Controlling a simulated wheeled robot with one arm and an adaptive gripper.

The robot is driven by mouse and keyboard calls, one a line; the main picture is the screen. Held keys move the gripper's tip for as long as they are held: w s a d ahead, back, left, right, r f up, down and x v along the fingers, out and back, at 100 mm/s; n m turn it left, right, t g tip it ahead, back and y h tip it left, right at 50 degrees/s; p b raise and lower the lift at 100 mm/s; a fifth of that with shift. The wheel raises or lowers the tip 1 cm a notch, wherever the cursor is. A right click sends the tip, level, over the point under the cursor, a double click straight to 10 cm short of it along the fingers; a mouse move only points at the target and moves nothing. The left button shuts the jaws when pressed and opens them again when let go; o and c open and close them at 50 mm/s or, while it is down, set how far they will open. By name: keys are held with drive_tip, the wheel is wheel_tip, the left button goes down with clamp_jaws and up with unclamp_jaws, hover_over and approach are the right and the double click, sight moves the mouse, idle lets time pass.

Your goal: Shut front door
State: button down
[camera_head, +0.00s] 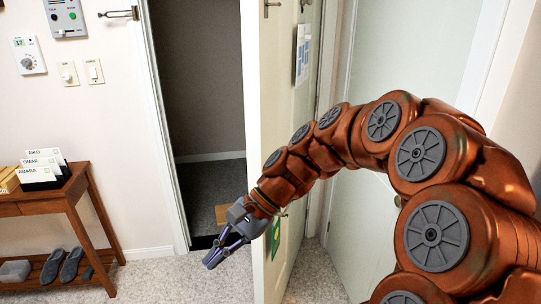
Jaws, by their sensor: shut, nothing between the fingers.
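The front door (289,90) is a pale panel standing open, swung inward with its near edge toward me. The doorway (197,80) to its left is dark, with a gap between the door's edge and the left frame. My gripper (217,257) is shut and empty, low in front of the doorway, to the left of the door's edge. My orange arm crosses in front of the lower door and hides part of it. I cannot tell whether the arm touches the door.
A wooden console table (80,187) with card files and slippers stands at the left wall. An intercom panel (66,16), a thermostat (28,55) and switches are on that wall. Another pale door (410,60) is at the right. Speckled floor (165,280) is clear near the table.

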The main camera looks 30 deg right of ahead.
drive_tip(key=w+d+r+m+t+y, duration=0.25)
drive_tip(key=w+d+m, duration=0.2)
drive_tip(key=d, duration=0.25)
drive_tip(key=m+t+h, duration=0.2)
drive_tip(key=m+t, duration=0.9)
drive_tip(key=m, duration=0.1)
approach(261, 153)
drive_tip(key=shift+y, duration=0.25)
drive_tip(key=p+x, duration=0.3)
drive_tip(key=x, duration=0.2)
drive_tip(key=shift+w+f, duration=0.15)
drive_tip(key=shift+w, duration=0.25)
drive_tip(key=shift+x, duration=0.75)
drive_tip(key=shift+f, duration=0.1)
